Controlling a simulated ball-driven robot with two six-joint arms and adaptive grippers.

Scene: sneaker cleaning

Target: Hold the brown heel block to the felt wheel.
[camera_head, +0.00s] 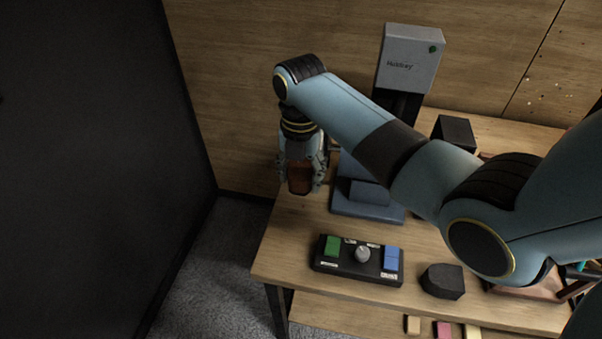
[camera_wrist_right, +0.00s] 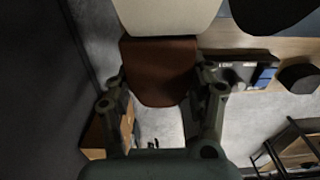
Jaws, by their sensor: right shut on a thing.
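The brown heel block (camera_head: 300,178) is gripped in my right gripper (camera_head: 303,171) at the left end of the workbench. In the right wrist view the brown block (camera_wrist_right: 160,68) sits between the two fingers of my right gripper (camera_wrist_right: 162,88), which are shut on it. A pale, cream rounded thing (camera_wrist_right: 166,14), which looks like the felt wheel, lies right against the block's far edge; I cannot tell if they touch firmly. In the head view the wheel is hidden behind my right arm and gripper. My left gripper is not in view.
A grey machine column (camera_head: 409,60) stands at the back over a blue base (camera_head: 367,207). A control box (camera_head: 357,261) with green and blue buttons and a knob sits in front. A dark block (camera_head: 443,281) lies to its right. The bench's front left corner is bare.

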